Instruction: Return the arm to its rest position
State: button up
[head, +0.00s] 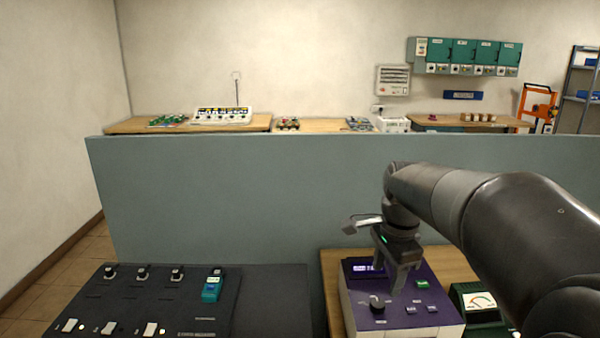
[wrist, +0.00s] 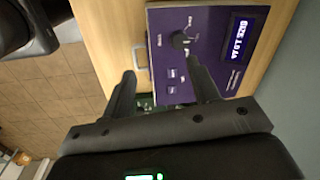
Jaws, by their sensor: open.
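My gripper (head: 403,279) hangs from my arm, pointing down, above the purple device on the right of the head view. It is open, with nothing between its fingers. In the wrist view its two fingers (wrist: 165,85) stand apart in front of the purple device (wrist: 205,50). That device has a knob, several buttons and a lit display. My arm reaches in from the right side of the head view, bent at the wrist.
A black panel (head: 270,300) with knobs, switches and a teal module (head: 212,287) lies to the left. A green meter (head: 474,303) stands right of the purple device, on the wooden top (head: 455,263). A grey partition (head: 240,200) rises behind. Benches with equipment stand beyond it.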

jog(key=s+a+f+n+t, duration=0.1)
jog(key=s+a+n+t, duration=0.1)
jog(key=s+n, duration=0.5)
jog(key=s+a+f+n+t, duration=0.1)
jog(key=s+a+n+t, duration=0.1)
jog(key=s+n, duration=0.6)
jog(key=shift+s+n, duration=0.3)
jog(key=shift+s, duration=1.5)
